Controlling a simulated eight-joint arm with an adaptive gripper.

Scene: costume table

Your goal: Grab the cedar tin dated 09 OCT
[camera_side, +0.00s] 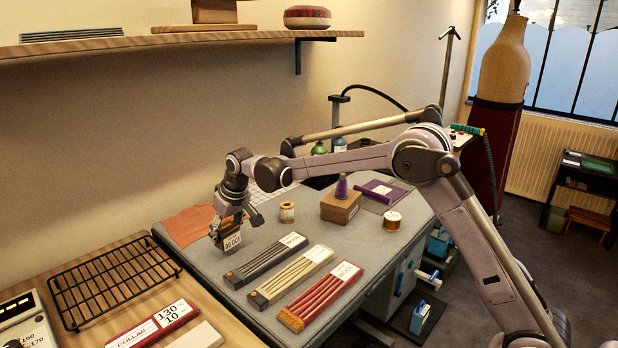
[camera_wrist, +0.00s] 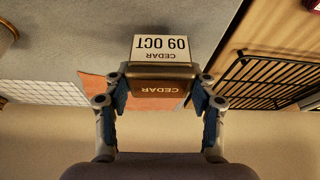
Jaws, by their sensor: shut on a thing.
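The cedar tin (camera_wrist: 160,84) is a small brown box. Its white card reads CEDAR and 09 OCT and shows upside down in the wrist view; CEDAR is also on its brown face. My gripper (camera_wrist: 160,97) is shut on it, with a blue-padded finger at each side. In the side view, my gripper (camera_side: 221,226) holds the tin (camera_side: 229,243) near the left part of the grey table (camera_side: 205,258). I cannot tell whether the tin touches the table.
Three long trays lie to the right of the tin: dark (camera_side: 266,262), cream (camera_side: 288,278) and red (camera_side: 318,297). A thread spool (camera_side: 287,212) and a cardboard box (camera_side: 340,207) stand behind. A black wire rack (camera_side: 108,283) lies on the wooden table at the left. A shelf (camera_side: 180,40) hangs above.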

